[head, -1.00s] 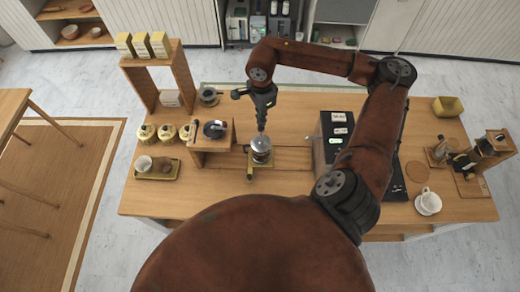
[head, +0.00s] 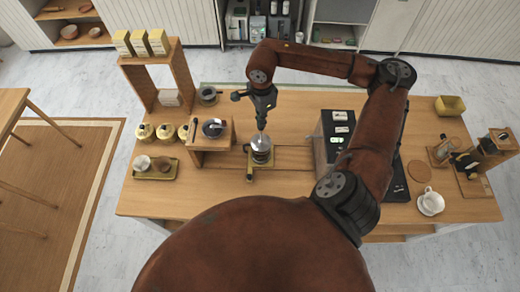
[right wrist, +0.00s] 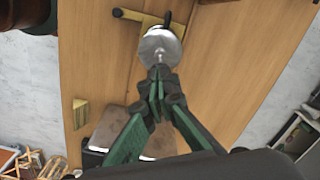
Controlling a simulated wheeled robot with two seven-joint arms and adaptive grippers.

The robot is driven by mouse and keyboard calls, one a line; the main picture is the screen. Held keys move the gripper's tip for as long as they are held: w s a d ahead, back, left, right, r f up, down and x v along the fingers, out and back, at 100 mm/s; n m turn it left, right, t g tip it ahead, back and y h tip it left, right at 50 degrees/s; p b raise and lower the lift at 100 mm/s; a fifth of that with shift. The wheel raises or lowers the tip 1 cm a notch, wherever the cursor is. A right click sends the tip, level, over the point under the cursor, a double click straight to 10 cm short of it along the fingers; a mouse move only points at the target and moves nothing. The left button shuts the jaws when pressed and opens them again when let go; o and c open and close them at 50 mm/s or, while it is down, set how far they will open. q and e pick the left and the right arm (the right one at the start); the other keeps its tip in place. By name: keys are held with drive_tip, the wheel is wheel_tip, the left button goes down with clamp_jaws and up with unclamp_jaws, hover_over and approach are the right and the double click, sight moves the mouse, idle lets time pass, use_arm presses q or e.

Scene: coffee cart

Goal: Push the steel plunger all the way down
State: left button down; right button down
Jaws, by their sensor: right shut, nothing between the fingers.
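The steel plunger (head: 262,142) is a shiny round top on a dark cylinder, which stands on a small yellow-brown base on the cart's wooden top. My right gripper (head: 262,123) is shut and empty, pointing down directly over the plunger. In the right wrist view the plunger's round steel face (right wrist: 160,44) lies just beyond the closed fingertips (right wrist: 158,72). Whether the tips touch the steel I cannot tell. The lower part of the cylinder is partly hidden by the top. My left gripper is not in view.
A wooden stand with a dark round dish (head: 214,128) is just left. A black machine (head: 335,135) stands right of the plunger. A tray with cups (head: 155,173) is at the left; a white cup (head: 431,202) is at the right. The front middle of the cart is mostly clear.

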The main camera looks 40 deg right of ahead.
drive_tip(key=shift+f+b, duration=3.15)
drive_tip(key=shift+f, duration=0.55)
drive_tip(key=shift+r, duration=0.1)
drive_tip(key=shift+r+p, duration=1.95)
drive_tip(key=shift+r, duration=2)
